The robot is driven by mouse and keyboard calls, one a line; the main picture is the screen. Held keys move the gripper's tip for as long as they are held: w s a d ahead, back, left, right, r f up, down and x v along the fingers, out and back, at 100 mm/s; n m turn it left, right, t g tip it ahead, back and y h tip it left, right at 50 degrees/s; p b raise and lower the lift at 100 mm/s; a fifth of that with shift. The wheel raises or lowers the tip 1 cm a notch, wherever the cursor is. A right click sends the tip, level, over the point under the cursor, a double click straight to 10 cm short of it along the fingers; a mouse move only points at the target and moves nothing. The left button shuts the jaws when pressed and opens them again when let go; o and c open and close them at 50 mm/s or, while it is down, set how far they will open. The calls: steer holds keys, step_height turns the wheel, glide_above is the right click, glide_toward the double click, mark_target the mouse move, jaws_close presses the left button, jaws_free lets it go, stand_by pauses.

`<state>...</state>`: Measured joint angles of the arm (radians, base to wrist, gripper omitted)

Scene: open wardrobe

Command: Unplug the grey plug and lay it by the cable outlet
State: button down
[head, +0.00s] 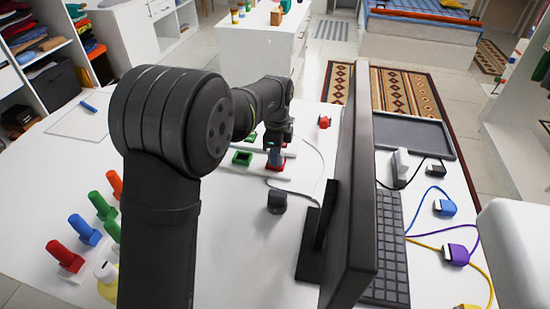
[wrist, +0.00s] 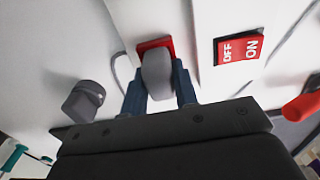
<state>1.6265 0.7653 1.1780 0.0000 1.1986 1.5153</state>
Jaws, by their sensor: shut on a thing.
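The grey plug (wrist: 158,76) is between the two blue fingers of my gripper (wrist: 160,88) in the wrist view, and the gripper is shut on it. The plug lies over a red socket (wrist: 152,45) on a white strip; I cannot tell how deep it sits. In the head view my gripper (head: 276,150) is over the red socket (head: 275,166), hiding most of the plug. The dark grey cable outlet (head: 277,202) stands on the table just in front of the strip, and in the wrist view (wrist: 83,100) it is left of the gripper.
A monitor (head: 350,180) stands right of the outlet. A red knob (head: 324,121) is behind.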

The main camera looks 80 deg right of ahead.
steer(key=shift+r, duration=1.35)
stand_by(1.0)
steer(key=shift+r, duration=1.9)
steer(key=w+a+f+n+g+h, duration=0.2)
steer(key=w+a+n+g+h, duration=0.4)
steer(key=w+a+g, duration=0.55)
steer(key=shift+t, duration=0.65)
steer(key=shift+w+a+f, duration=0.1)
steer(key=shift+a+f, duration=0.35)
steer(key=shift+f, duration=0.5)
steer(key=shift+w+a+f, duration=0.1)
steer(key=shift+a+f, duration=0.4)
steer(key=shift+f, duration=0.5)
steer(key=shift+a+f, duration=0.45)
steer(key=shift+f, duration=0.5)
